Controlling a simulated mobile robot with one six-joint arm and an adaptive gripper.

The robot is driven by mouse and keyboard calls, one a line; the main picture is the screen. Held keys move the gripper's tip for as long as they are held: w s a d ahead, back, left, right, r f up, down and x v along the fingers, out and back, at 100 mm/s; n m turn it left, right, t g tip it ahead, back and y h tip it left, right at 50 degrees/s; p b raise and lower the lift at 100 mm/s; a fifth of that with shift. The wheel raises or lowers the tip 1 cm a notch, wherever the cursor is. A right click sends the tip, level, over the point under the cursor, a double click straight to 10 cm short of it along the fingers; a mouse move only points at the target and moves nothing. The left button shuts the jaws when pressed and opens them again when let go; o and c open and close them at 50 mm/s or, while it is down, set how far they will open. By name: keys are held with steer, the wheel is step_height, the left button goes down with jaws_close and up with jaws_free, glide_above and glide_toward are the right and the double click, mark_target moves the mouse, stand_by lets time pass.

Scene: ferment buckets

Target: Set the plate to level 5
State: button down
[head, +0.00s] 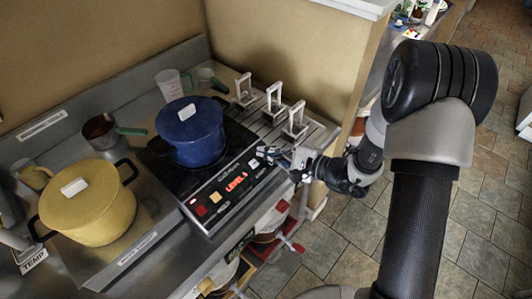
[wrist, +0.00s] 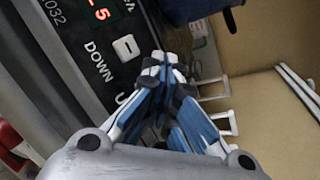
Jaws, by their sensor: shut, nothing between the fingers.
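The black hot plate (head: 165,178) sits on the steel counter with a blue lidded pot (head: 190,135) on it. Its front panel has a lit red display (head: 236,182) that reads LEVEL 5 in the head view. In the wrist view the display (wrist: 101,14) shows a 5, with a white button (wrist: 126,46) beside the word DOWN. A label starting with U is partly hidden by my fingers. My gripper (head: 268,153) is shut and empty at the right end of the panel. In the wrist view its fingertips (wrist: 160,60) are close to the panel; I cannot tell whether they touch it.
A yellow lidded pot (head: 88,210) stands at the left, with a saucepan (head: 101,131) behind it. A measuring jug (head: 171,84) is near the wall. White upright handles (head: 274,97) stand right of the plate. Open tiled floor lies at the right.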

stand_by(0.4)
steer(key=shift+s+d+r+p, duration=0.25)
steer(key=shift+d+r+p, duration=0.05)
steer(key=shift+r, duration=0.4)
steer(key=shift+s+d+r+p, duration=0.25)
steer(key=shift+d+r+p, duration=0.15)
steer(key=shift+r, duration=0.35)
steer(key=shift+s+d+r+p, duration=0.3)
steer(key=shift+r+p, duration=0.15)
steer(key=shift+r, duration=0.25)
steer(key=shift+s+d+r+p, duration=0.3)
steer(key=shift+r+p, duration=0.1)
steer(key=shift+r, duration=0.35)
steer(key=shift+w, duration=0.1)
